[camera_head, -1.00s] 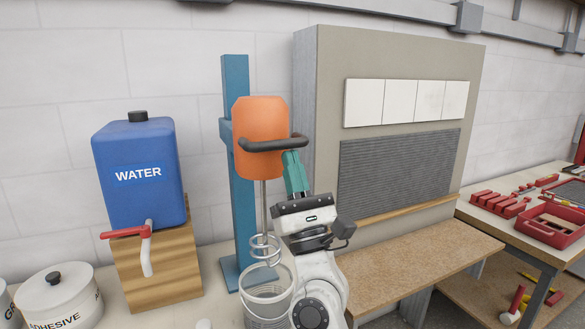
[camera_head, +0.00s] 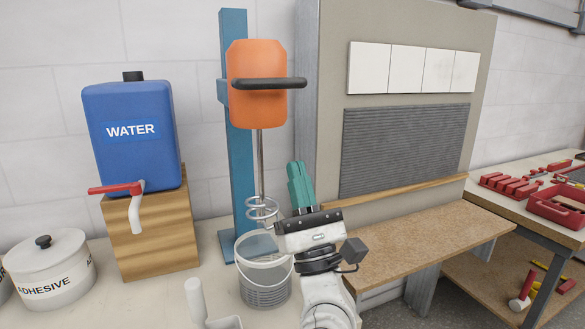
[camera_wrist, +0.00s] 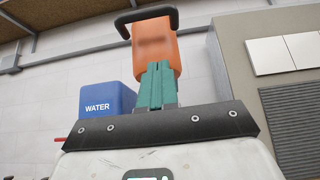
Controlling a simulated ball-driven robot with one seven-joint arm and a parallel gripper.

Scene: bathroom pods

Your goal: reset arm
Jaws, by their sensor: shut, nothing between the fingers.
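My gripper (camera_head: 298,172) has teal fingers that are shut together with nothing between them. In the head view it points up, to the right of the mixer's whisk and just above and right of the clear bucket (camera_head: 264,272). It does not appear to touch either of them. In the wrist view the closed fingers (camera_wrist: 157,82) stand in front of the orange mixer (camera_wrist: 153,46) and hide its lower part.
The orange mixer (camera_head: 257,84) hangs on a blue post (camera_head: 236,190). At left are a blue water tank (camera_head: 131,130) on a wooden block and an adhesive tub (camera_head: 48,270). A board with tiles (camera_head: 414,67) stands behind a brown bench (camera_head: 430,240). Red tools lie at far right.

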